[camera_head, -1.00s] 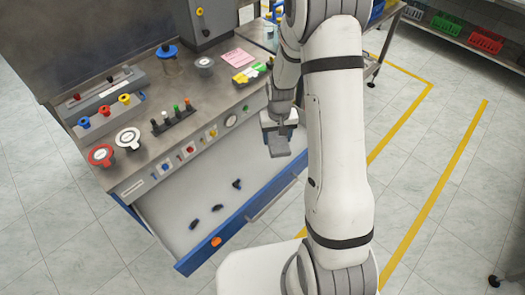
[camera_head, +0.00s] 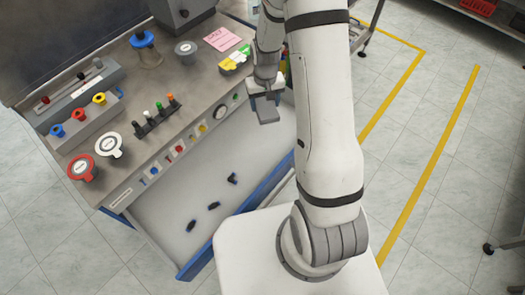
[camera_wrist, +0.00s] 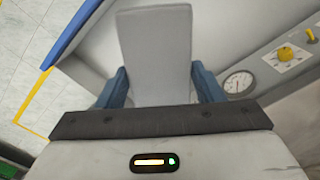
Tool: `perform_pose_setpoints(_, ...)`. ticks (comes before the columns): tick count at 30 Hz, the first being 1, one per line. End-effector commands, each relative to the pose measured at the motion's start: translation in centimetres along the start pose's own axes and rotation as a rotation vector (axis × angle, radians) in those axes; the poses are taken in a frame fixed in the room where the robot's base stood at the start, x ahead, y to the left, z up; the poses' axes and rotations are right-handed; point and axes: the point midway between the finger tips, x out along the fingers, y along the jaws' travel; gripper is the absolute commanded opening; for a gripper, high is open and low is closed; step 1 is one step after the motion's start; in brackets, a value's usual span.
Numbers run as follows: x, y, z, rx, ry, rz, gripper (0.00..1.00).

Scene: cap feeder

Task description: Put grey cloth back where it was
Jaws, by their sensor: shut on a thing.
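The grey cloth (camera_wrist: 155,45) is a flat, stiff-looking grey piece between the blue fingers of my gripper (camera_wrist: 162,86) in the wrist view. My gripper is shut on it. In the head view the cloth (camera_head: 267,113) shows under my gripper (camera_head: 265,96), over the far right end of the open drawer (camera_head: 165,215). The cloth looks clear of the drawer floor, but its exact height I cannot tell.
Several small black parts (camera_head: 214,205) lie in the drawer. The bench top carries a red-rimmed dish (camera_head: 82,167), a white dish (camera_head: 109,145), a rack of coloured pegs (camera_head: 155,118) and a pink note (camera_head: 222,39). A round gauge (camera_wrist: 238,82) is on the bench front. Open floor lies right.

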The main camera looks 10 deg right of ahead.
Motion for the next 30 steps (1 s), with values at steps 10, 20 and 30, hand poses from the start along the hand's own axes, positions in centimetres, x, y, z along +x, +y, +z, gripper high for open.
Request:
perform_pose_setpoints(10, 6.7, -0.1, -0.3, -0.177, 0.002, 0.001, 0.36)
perform_pose_setpoints(20, 11.2, -0.2, -0.4, -0.357, 0.001, 0.001, 0.36)
perform_pose_setpoints(30, 15.1, -0.3, -0.3, -0.498, 0.001, 0.001, 0.36)
